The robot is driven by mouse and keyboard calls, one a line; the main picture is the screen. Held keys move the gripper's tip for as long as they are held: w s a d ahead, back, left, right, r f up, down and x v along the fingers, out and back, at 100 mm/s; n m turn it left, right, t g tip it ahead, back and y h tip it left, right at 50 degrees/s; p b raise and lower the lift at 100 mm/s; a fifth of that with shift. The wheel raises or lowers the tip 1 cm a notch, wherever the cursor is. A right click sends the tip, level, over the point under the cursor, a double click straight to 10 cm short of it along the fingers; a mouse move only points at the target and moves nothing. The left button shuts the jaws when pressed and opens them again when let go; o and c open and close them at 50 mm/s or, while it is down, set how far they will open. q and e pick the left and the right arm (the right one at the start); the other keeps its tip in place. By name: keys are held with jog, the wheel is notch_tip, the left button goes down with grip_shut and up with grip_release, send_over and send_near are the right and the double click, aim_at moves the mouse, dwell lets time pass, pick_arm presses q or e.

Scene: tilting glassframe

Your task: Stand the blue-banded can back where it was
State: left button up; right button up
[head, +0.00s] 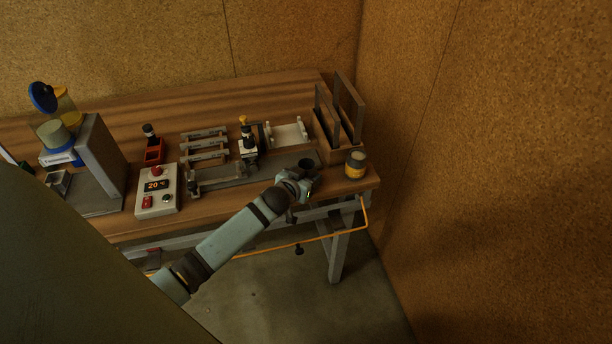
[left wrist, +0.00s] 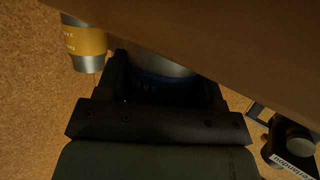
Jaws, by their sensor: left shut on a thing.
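My left gripper (head: 297,187) is at the front edge of the bench, toward its right end. It is shut on the blue-banded can (head: 306,164), whose dark round top shows just beyond the fingers. In the left wrist view, the metal can with its blue band (left wrist: 165,78) sits between the two dark fingers, partly cut off by a brown surface. I cannot tell whether the can's base touches the bench. My right gripper is not in view.
A yellow-banded can (head: 355,165) stands right of the held can; it also shows in the left wrist view (left wrist: 84,42). Metal fixtures (head: 222,174) and a control box (head: 157,191) lie left. An orange cable (head: 364,215) hangs along the bench front.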

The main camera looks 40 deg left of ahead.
pick_arm(q)
jog(key=o, duration=1)
jog(key=shift+o, duration=0.2)
jog(key=shift+r, duration=0.15)
jog(key=f+v, duration=0.1)
jog(key=v, duration=1.1)
jog(key=s+d+f+m+g+h, duration=0.1)
jog(key=s+d+f+m+h, duration=0.1)
jog(key=s+d+f, duration=0.2)
jog(key=s+d+f+m+g+h, duration=0.2)
jog(key=s+d+f, duration=0.3)
jog(key=s+d, duration=0.6)
jog(key=shift+s+d+h+b, duration=0.3)
jog(key=shift+d, duration=0.4)
